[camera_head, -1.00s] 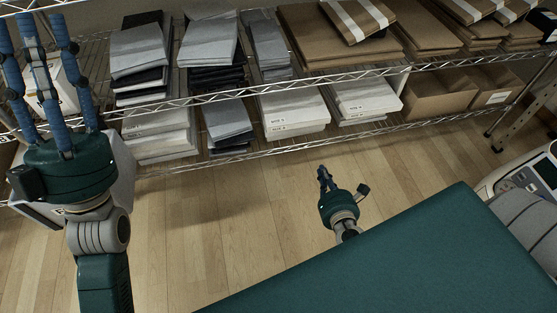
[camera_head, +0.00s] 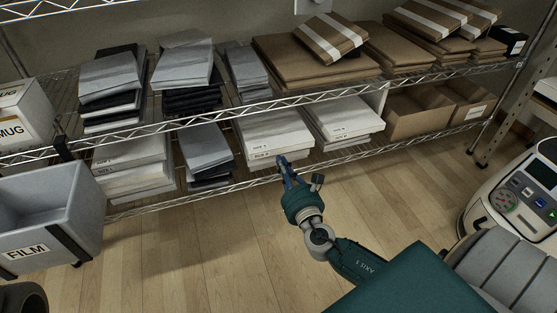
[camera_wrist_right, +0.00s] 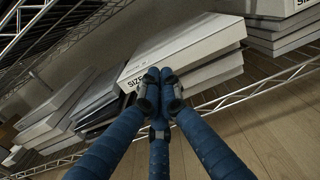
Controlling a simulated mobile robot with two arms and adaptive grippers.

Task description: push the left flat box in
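The left flat box (camera_head: 272,132) is white with a SIZE label and lies in a stack on the lower wire shelf. A similar white flat box (camera_head: 345,116) lies to its right. My right gripper (camera_head: 283,161) has its blue fingers drawn together, with tips at the lower front edge of the left stack. In the right wrist view the closed fingertips (camera_wrist_right: 158,76) overlap the front of the white SIZE box (camera_wrist_right: 185,50). Whether they touch it I cannot tell. Nothing shows between the fingers. My left gripper is out of view.
Grey and black envelopes (camera_head: 208,153) lie left of the stack. Open brown cartons (camera_head: 417,112) are at the right. A grey FILM bin (camera_head: 45,215) hangs at the left. The shelf's front wire rail (camera_head: 235,187) runs below the boxes. The wooden floor ahead is clear.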

